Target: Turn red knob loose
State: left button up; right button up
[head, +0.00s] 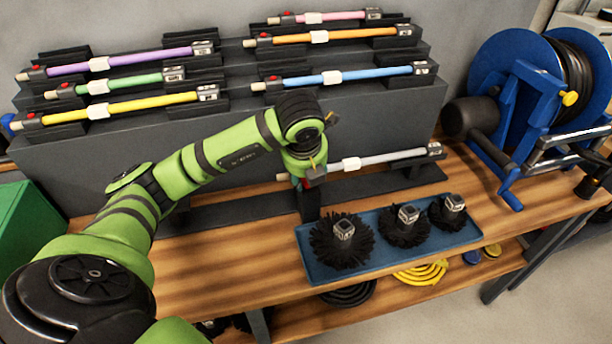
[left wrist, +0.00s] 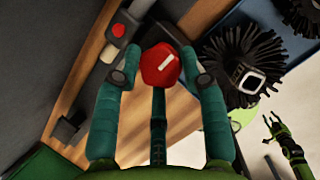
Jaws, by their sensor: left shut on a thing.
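The red knob (left wrist: 162,68) sits between the two fingertips of my left gripper (left wrist: 160,78) in the left wrist view; a short white mark shows on its face. My left gripper is shut on it. In the head view, my left gripper (head: 308,170) is at the left end of the grey rod (head: 375,160) on the lowest rack, and only a little red shows there. The rod's end is mostly hidden behind the gripper. My right arm shows small at the lower right of the left wrist view, its gripper (left wrist: 273,124) too small to judge.
A blue tray (head: 310,262) with black round brushes (head: 342,245) lies just right of my left gripper. Several coloured rods (head: 125,105) rest on the stepped grey rack behind. A blue hose reel (head: 510,80) stands at the right. A green box (head: 25,225) is at the left.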

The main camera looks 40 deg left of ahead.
pick_arm(q)
jog(key=shift+w+r, duration=0.25)
jog(key=shift+r, duration=0.1)
jog(key=o, duration=1)
jog(key=shift+o, duration=0.6)
jog(key=shift+f, duration=0.2)
jog(key=v, duration=1.2)
jog(key=shift+d, duration=0.1)
